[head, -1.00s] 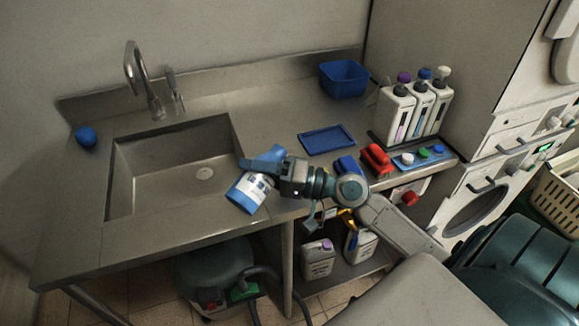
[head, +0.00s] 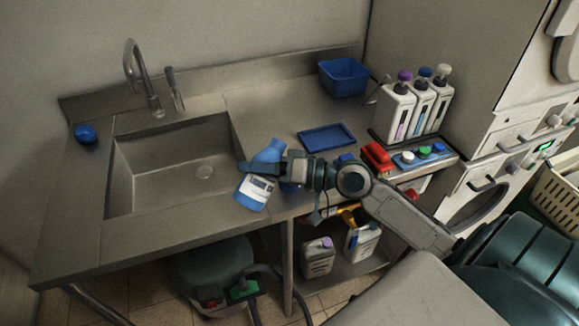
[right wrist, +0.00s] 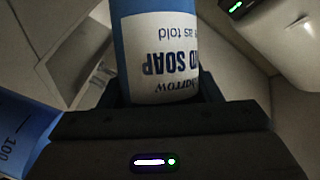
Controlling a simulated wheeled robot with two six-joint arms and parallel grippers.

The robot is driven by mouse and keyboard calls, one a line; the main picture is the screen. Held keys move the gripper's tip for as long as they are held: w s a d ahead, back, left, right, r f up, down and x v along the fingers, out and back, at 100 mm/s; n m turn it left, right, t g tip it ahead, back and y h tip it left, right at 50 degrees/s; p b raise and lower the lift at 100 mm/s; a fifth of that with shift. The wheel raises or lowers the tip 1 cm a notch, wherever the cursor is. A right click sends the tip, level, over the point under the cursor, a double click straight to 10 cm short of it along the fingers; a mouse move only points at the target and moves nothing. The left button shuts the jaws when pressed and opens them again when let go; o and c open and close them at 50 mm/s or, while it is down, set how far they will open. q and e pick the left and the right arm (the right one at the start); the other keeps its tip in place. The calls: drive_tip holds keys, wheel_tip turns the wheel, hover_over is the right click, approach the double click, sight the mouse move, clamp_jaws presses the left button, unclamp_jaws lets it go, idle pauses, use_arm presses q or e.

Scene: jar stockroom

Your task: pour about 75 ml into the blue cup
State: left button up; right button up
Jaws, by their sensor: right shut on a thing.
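My right gripper (head: 262,170) is shut on a blue soap bottle (head: 254,190) with a white label, held above the counter's front edge, right of the sink. The bottle leans slightly, its upper end to the right. In the right wrist view the bottle (right wrist: 160,45) stands between the fingers, its label upside down. A blue cup (right wrist: 18,135) with a 100 mark shows at the lower left there, beside the gripper and partly cut off. In the head view, a small blue patch behind the gripper may be this cup. I see no stream. My left gripper is out of view.
The steel sink (head: 170,165) lies left of the bottle. A blue tray (head: 327,138), a blue bin (head: 343,78) and white bottles (head: 415,105) stand farther right. A red object (head: 377,157) and a blue round object (head: 86,134) are on the counter.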

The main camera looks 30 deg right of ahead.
sight(256, 182)
drive_tip(key=shift+w+d+f+n+h+b, duration=0.1)
drive_tip(key=shift+d+f+n+h+b, duration=0.25)
drive_tip(key=shift+f+n+b, duration=0.3)
drive_tip(key=shift+r+n+g+h+p, duration=0.25)
drive_tip(key=shift+r+n+g+p, duration=0.25)
drive_tip(key=shift+p, duration=0.3)
drive_tip(key=shift+a+f+n+h+b, duration=0.25)
drive_tip(key=shift+f+n+h+b, duration=0.15)
drive_tip(key=shift+f+n+b, duration=0.3)
drive_tip(key=shift+a+f+n, duration=0.15)
drive_tip(key=shift+f+n, duration=0.2)
drive_tip(key=shift+f, duration=0.15)
drive_tip(key=shift+a+f+n+h+b, duration=0.15)
drive_tip(key=shift+f+n+h+b, duration=0.15)
drive_tip(key=shift+h, duration=0.1)
drive_tip(key=shift+s+a+r+n, duration=0.1)
drive_tip(key=shift+s+n, duration=0.1)
drive_tip(key=shift+n, duration=0.2)
drive_tip(key=shift+a+n+h, duration=0.1)
drive_tip(key=shift+n+h, duration=0.2)
drive_tip(key=shift+h, duration=0.1)
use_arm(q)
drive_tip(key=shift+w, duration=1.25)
use_arm(e)
drive_tip(key=shift+s+a+f+n+h, duration=0.2)
drive_tip(key=shift+f+n+h, duration=0.25)
drive_tip(key=shift+n, duration=0.35)
